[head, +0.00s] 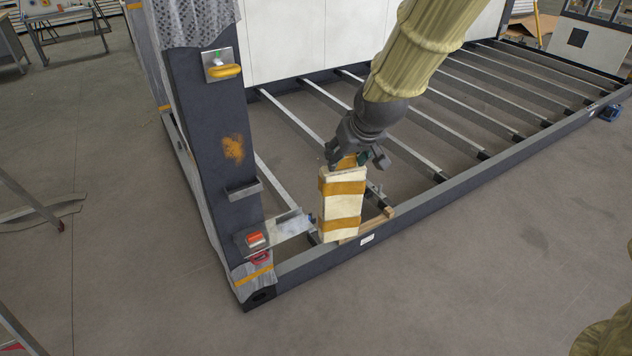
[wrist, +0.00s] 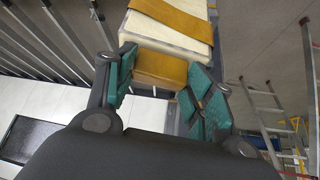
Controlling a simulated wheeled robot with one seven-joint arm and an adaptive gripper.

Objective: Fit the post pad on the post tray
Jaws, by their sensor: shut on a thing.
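The post pad (head: 342,207) is a cream block with two orange straps, hanging roughly upright below my gripper (head: 350,160). My gripper is shut on its orange grip at the top; in the wrist view, this orange grip (wrist: 161,70) sits between the green fingertips. The post tray (head: 288,224) is a pale metal tray fixed low on the dark post (head: 208,130), with a red and white part (head: 255,240) at its left end. The pad is just right of the tray in the head view; whether they touch cannot be told. The pad's underside is hidden.
A frame rail (head: 450,193) runs below the pad, with a wooden piece (head: 378,222) near it. A grey ledge (head: 243,190) and a yellow handle (head: 224,71) are on the post. Open floor (head: 480,270) lies in front. A ladder (wrist: 265,105) shows in the wrist view.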

